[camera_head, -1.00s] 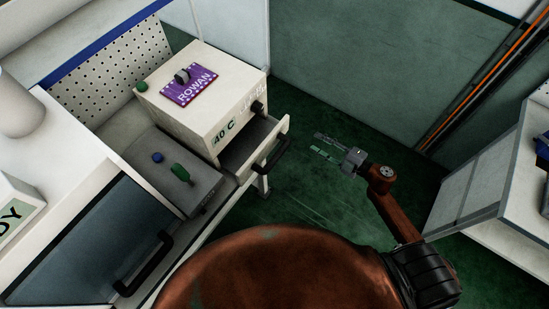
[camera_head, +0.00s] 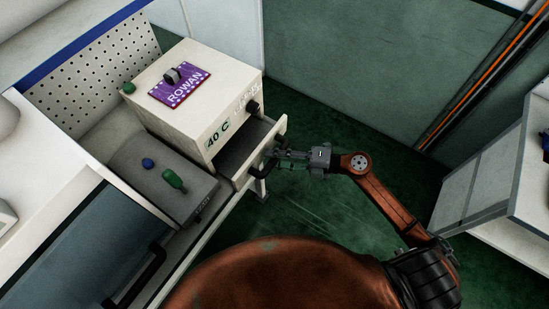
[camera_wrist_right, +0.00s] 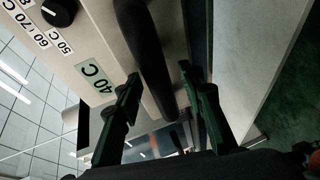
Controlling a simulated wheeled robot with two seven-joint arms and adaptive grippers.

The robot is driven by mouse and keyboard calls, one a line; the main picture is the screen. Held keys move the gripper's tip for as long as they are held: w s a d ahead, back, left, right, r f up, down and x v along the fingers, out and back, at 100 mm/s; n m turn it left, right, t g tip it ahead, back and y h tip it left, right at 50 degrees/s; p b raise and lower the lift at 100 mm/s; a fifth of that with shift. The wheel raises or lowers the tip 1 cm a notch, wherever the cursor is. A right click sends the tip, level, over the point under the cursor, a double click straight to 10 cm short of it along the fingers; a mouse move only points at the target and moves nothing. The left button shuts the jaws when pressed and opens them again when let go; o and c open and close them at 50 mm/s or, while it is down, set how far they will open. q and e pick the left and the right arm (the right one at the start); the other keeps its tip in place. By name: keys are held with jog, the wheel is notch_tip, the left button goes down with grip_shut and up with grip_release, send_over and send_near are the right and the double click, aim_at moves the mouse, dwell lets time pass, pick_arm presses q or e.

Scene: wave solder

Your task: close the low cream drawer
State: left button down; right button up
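The low cream drawer (camera_head: 281,128) stands pulled out from under the cream cabinet marked 40 C (camera_head: 205,95), and its dark inside shows. Its black handle (camera_head: 266,158) is on the front face. My right gripper (camera_head: 277,155) is at the handle in the head view. In the right wrist view the dark handle (camera_wrist_right: 148,60) lies between the two fingers of my right gripper (camera_wrist_right: 166,85), which are spread apart. I cannot tell whether a finger touches the handle. My left gripper is not in view.
A purple ROWAN sign (camera_head: 181,86) lies on the cabinet. A grey box (camera_head: 150,187) with a blue knob (camera_head: 148,162) and a green bottle-shaped thing (camera_head: 174,180) stands left of the drawer. Green floor (camera_head: 310,215) is clear in front. Another bench (camera_head: 505,205) is at right.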

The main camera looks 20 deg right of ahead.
jog(key=shift+c, duration=0.7)
grip_shut()
